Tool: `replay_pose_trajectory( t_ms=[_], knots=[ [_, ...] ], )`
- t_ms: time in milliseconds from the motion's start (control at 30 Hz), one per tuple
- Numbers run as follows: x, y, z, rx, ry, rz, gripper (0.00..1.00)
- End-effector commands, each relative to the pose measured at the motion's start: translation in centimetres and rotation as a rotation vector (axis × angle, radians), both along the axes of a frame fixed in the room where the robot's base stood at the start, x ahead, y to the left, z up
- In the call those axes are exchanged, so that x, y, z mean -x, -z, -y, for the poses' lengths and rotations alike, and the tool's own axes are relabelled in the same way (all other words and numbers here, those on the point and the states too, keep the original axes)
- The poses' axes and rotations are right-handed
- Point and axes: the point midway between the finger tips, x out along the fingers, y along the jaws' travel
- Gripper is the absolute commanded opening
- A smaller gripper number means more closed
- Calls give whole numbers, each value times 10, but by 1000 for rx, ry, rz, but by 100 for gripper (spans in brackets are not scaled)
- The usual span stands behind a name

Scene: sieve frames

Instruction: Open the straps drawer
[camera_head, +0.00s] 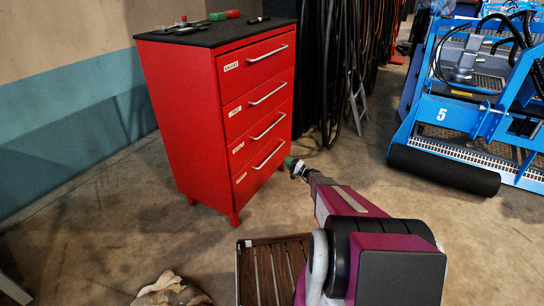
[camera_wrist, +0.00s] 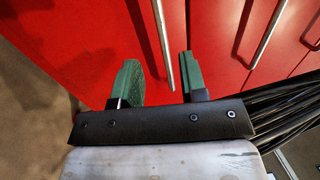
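A red cabinet (camera_head: 180,110) stands at centre left with several stacked drawers, all shut. Each has a horizontal silver bar handle and a small white label. The label writing is too small to read surely, so I cannot tell which is the straps drawer. My gripper (camera_head: 294,166) is by the right end of the lowest drawer's handle (camera_head: 268,154). In the wrist view my gripper (camera_wrist: 160,72) is open, its green fingers apart. The end of the nearest handle (camera_wrist: 163,45) shows between them; I cannot tell whether they touch it.
The cabinet's black top (camera_head: 215,34) carries small tools and red and green items. Dark hoses or cables (camera_head: 340,60) hang behind at the right. Blue machinery (camera_head: 465,100) stands far right. A slatted wooden thing (camera_head: 272,270) and a crumpled cloth (camera_head: 170,290) lie in front on the concrete floor.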

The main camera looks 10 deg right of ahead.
Motion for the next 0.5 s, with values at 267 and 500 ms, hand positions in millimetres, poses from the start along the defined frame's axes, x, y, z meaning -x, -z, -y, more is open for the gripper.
replay_pose_trajectory(
  t_ms=[267,500],
  knots=[
    [-24,-8,-33,1,-3,-2,39],
    [-47,-16,-64,2,-1,-2,39]
  ],
)
